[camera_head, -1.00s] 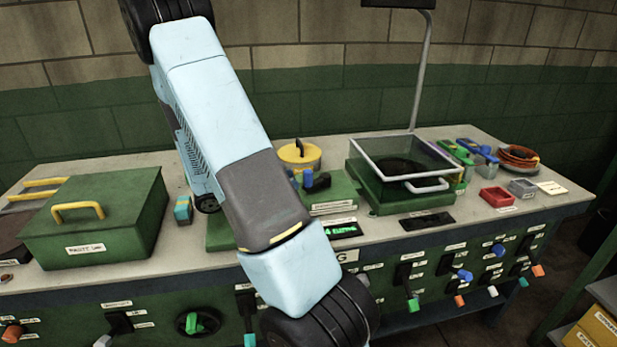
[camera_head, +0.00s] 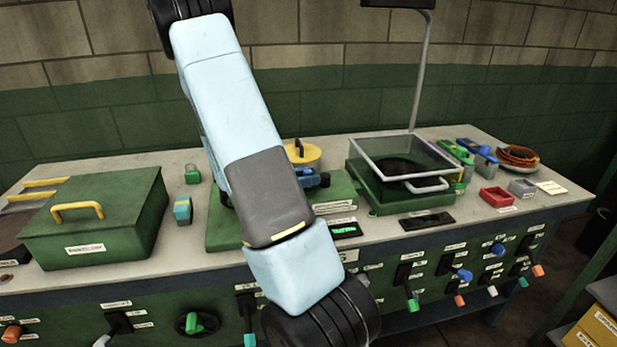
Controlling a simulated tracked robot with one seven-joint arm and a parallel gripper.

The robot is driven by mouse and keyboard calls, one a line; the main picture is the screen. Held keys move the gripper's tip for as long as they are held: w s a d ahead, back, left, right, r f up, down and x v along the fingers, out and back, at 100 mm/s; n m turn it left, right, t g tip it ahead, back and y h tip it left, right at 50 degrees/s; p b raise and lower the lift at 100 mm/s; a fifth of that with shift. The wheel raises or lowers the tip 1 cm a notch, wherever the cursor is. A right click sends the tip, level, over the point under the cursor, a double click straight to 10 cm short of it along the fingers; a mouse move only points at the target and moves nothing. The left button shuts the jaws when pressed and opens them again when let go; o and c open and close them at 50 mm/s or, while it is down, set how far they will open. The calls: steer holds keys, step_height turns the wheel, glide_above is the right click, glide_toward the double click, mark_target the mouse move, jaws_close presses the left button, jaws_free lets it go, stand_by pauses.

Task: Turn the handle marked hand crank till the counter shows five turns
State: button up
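A blue part (camera_head: 312,179), which looks like the crank's handle, shows just right of my arm, above a green machine base (camera_head: 337,190). My arm covers the rest of the crank, and I cannot read a hand crank label. A small black counter (camera_head: 345,230) at the bench's front edge shows green lit characters, too small to read for certain. My arm crosses the middle of the view. My gripper is hidden behind it, so its hold on the handle cannot be seen.
A green box with a yellow handle (camera_head: 103,220) stands left. A clear-sided tray (camera_head: 405,165) on a green base stands right of the crank. Red and grey small bins (camera_head: 497,196) lie farther right. Levers and knobs (camera_head: 412,301) stick out from the bench front.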

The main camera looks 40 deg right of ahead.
jaws_close()
steer(key=shift+d, duration=0.1)
steer(key=shift+w, duration=0.15)
stand_by(0.8)
